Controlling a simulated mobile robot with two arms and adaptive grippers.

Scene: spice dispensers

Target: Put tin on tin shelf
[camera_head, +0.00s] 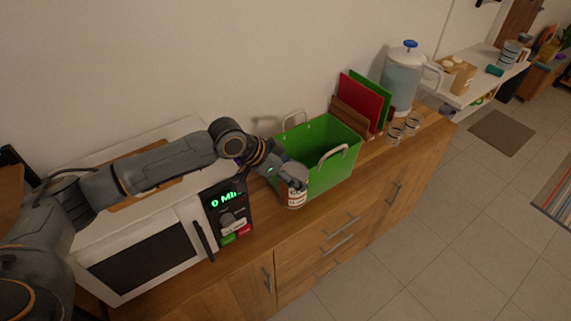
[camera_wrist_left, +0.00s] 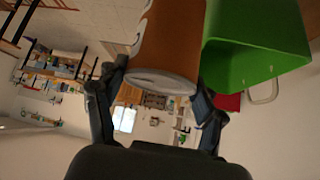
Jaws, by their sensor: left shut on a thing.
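The tin (camera_head: 296,199), with a pale label and a brownish-red band, is at the front of the wooden counter, beside the green basket. In the left wrist view the tin (camera_wrist_left: 166,50) shows as an orange-brown cylinder with a white rim, between the fingers. My left gripper (camera_head: 293,182) is shut on the tin. I cannot tell whether the tin touches the counter. A small white shelf unit (camera_head: 483,76) stands at the far right with several items on it; I cannot tell if it is the tin shelf. My right gripper is not in view.
The green basket (camera_head: 335,182) with raised handles is right next to the tin. A white microwave (camera_head: 147,255) is to the left. Cutting boards (camera_head: 361,102), a water pitcher (camera_head: 402,75) and small glass jars (camera_head: 395,134) stand to the right. The tiled floor in front is clear.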

